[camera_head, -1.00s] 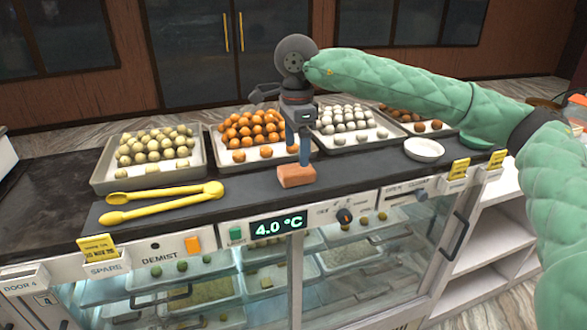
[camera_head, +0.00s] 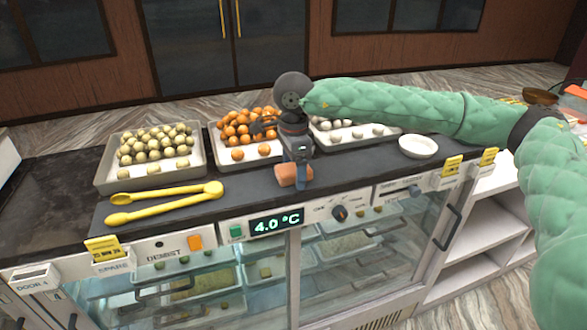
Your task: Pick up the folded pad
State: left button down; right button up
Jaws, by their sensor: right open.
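The folded pad (camera_head: 287,176) is a small orange-brown block on the dark counter top, near its front edge and above the temperature display. My right gripper (camera_head: 300,182) points down at the pad with its jaws open. One finger stands in front of the pad and hides part of it; the pad shows on both sides of that finger. The far finger is hidden, so I cannot tell whether the jaws touch the pad. My left gripper is not in view.
Yellow tongs (camera_head: 165,204) lie left of the pad. Behind are trays of pale green sweets (camera_head: 110,183), orange sweets (camera_head: 222,158) and white sweets (camera_head: 345,146), the last partly under my right arm. A white bowl (camera_head: 418,146) stands to the right. The glass-fronted case (camera_head: 367,260) drops away in front.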

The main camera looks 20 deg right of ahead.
aim_at(293, 167)
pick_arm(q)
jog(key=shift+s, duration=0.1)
pick_arm(e)
jog(key=shift+s, duration=0.1)
jog(key=shift+c, duration=0.2)
jog(key=c, duration=1)
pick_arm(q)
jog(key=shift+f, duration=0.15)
